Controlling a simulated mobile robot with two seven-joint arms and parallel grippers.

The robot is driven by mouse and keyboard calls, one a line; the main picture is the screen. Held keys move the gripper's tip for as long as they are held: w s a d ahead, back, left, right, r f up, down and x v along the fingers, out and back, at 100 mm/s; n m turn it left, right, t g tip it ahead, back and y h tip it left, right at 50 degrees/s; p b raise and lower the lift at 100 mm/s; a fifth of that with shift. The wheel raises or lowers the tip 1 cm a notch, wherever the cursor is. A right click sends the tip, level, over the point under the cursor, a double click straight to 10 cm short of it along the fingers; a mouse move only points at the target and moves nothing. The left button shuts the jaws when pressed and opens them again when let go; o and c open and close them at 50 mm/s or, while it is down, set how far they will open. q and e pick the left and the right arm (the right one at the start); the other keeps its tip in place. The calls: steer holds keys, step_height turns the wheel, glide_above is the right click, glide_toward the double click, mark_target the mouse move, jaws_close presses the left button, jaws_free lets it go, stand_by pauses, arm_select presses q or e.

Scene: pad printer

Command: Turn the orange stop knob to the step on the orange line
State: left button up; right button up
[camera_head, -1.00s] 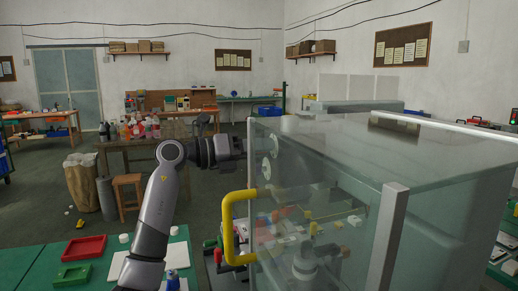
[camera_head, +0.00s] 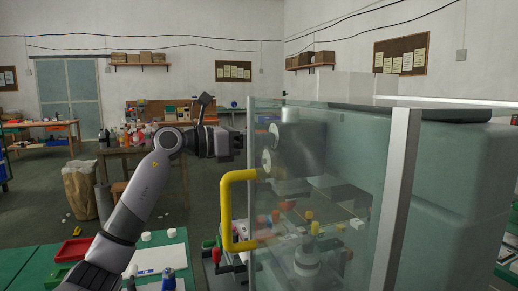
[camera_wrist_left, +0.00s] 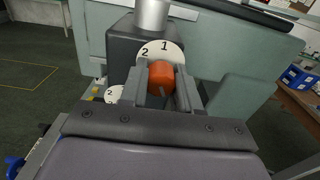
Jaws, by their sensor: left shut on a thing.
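The orange stop knob (camera_wrist_left: 161,78) shows in the left wrist view, in front of a round white dial (camera_wrist_left: 166,48) with the numbers 1 and 2. My left gripper (camera_wrist_left: 164,92) is shut on the knob, a finger on each side. The fingers hide the lower part of the dial, and I cannot make out an orange line. A dark pointer mark shows at the knob's lower front. In the head view my left gripper (camera_head: 240,143) reaches the machine's left side, and the knob is not clearly visible there. My right gripper is not in view.
A second numbered white dial (camera_wrist_left: 113,94) lies just below left of the knob. In the head view a clear guard panel (camera_head: 340,215) with a yellow handle (camera_head: 228,210) stands close beside my left gripper. A green table (camera_head: 35,262) is at the lower left.

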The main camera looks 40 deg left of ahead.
arm_select(q)
steer(key=m+b, duration=0.1)
steer(key=m, duration=0.1)
steer(key=shift+f+m, duration=0.15)
steer(key=shift+m, duration=0.25)
steer(key=shift+m+b, duration=0.35)
steer(key=shift+m, duration=0.75)
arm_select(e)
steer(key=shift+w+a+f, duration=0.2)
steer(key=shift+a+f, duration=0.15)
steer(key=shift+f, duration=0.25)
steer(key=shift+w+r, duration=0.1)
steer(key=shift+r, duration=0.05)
arm_select(q)
steer(key=o, duration=1.1)
steer(key=shift+c, duration=0.2)
steer(key=shift+a, duration=0.1)
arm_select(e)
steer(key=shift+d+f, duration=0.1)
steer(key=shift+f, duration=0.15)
